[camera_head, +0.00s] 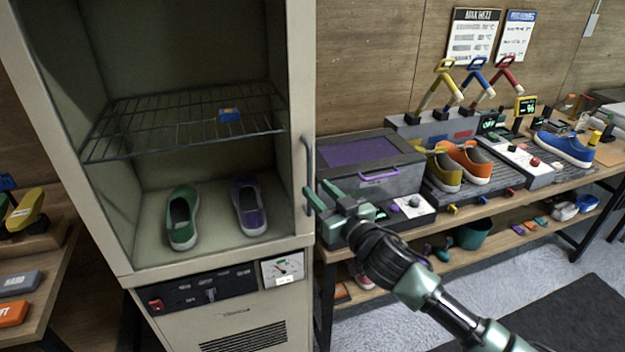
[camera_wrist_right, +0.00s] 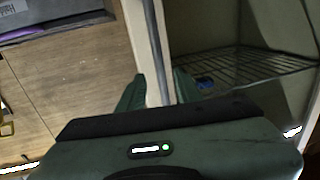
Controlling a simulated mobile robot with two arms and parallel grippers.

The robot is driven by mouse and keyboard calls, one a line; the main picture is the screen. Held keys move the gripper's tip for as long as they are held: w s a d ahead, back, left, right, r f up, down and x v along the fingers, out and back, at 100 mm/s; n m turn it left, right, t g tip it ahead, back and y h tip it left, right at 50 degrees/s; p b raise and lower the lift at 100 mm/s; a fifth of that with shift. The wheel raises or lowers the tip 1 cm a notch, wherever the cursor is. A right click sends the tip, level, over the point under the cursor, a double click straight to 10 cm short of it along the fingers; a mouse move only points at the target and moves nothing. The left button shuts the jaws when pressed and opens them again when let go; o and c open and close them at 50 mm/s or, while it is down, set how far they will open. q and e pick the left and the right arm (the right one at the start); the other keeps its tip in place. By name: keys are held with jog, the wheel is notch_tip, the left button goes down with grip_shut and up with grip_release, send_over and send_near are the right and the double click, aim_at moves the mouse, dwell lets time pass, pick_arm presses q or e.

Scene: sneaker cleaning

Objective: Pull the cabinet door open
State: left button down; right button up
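The beige cabinet (camera_head: 301,60) stands at the left of the head view. Its front frame carries a vertical bar handle (camera_head: 308,160) on the right side. The door looks closed; I cannot tell whether glass fills the frame. Inside are a wire shelf (camera_head: 165,118) with a small blue item, and below it a green shoe (camera_head: 182,218) and a purple shoe (camera_head: 249,207). My right gripper (camera_head: 316,190) is at the handle's lower part, fingers apart. In the right wrist view the handle bar (camera_wrist_right: 158,45) runs between the two fingers (camera_wrist_right: 158,88), with gaps beside it. My left gripper is not in view.
A wooden bench (camera_head: 330,256) right of the cabinet holds a grey box with a purple lid (camera_head: 350,155), shoes and a machine. A control panel (camera_head: 215,290) is below the cabinet opening. Another table (camera_head: 50,262) stands at the left. Open floor is at the lower right.

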aim_at(311, 183)
jog(key=shift+p+x, duration=0.35)
jog(key=shift+x, duration=2)
jog(key=shift+s, duration=0.1)
grip_shut()
